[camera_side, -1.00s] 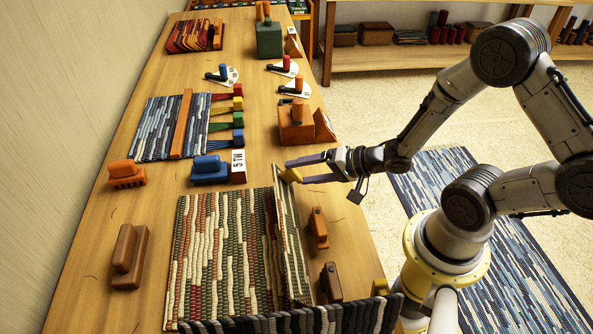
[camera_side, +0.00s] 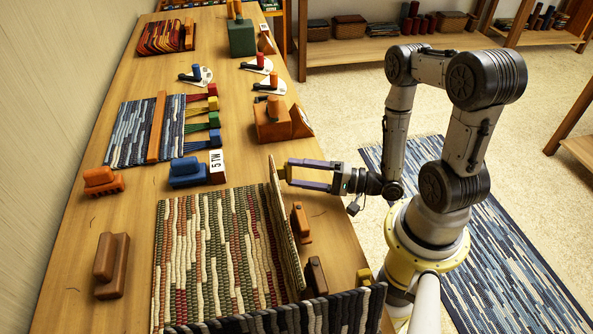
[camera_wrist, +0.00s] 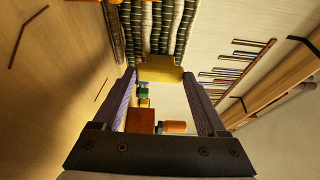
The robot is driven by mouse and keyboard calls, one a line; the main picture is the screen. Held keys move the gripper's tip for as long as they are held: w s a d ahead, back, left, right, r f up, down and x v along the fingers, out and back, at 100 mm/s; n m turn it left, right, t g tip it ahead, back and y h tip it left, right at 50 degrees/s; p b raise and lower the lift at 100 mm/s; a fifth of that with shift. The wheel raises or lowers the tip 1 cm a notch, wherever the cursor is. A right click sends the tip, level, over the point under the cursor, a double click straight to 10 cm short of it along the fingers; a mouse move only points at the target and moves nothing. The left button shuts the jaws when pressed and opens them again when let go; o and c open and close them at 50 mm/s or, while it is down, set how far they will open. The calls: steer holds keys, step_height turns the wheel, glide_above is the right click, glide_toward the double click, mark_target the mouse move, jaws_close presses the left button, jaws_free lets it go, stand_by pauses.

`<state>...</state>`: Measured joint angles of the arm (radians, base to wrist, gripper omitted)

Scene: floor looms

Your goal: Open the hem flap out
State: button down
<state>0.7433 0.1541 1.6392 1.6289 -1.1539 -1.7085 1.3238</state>
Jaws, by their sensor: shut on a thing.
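A multicoloured striped woven rug (camera_side: 215,245) lies on the wooden table. Its hem flap (camera_side: 284,225) stands up as a narrow, steep strip along the right side. My gripper (camera_side: 287,172) reaches in from the right to the flap's far end, its purple fingers on both sides of a small yellow piece (camera_wrist: 160,75). The gripper is shut on this piece, which touches the flap's edge. In the wrist view, the woven strip (camera_wrist: 157,25) runs away beyond the yellow piece. The fingers hide part of the join.
A wooden block with a knob (camera_side: 275,120) is behind my gripper. A blue block (camera_side: 187,172) and white tag (camera_side: 218,167) are behind the rug. A dark woven edge (camera_side: 300,315) rises in front.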

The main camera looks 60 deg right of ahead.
steer(key=shift+s+d+f+t+y, duration=0.1)
steer(key=shift+s+f+t+y, duration=0.05)
steer(key=shift+f+t+y, duration=0.2)
stand_by(0.5)
jaws_free()
steer(key=shift+v, duration=2.4)
steer(key=shift+s+r, duration=0.1)
steer(key=shift+r, duration=0.25)
step_height(320, 180, up, 6)
steer(key=shift+r, duration=0.15)
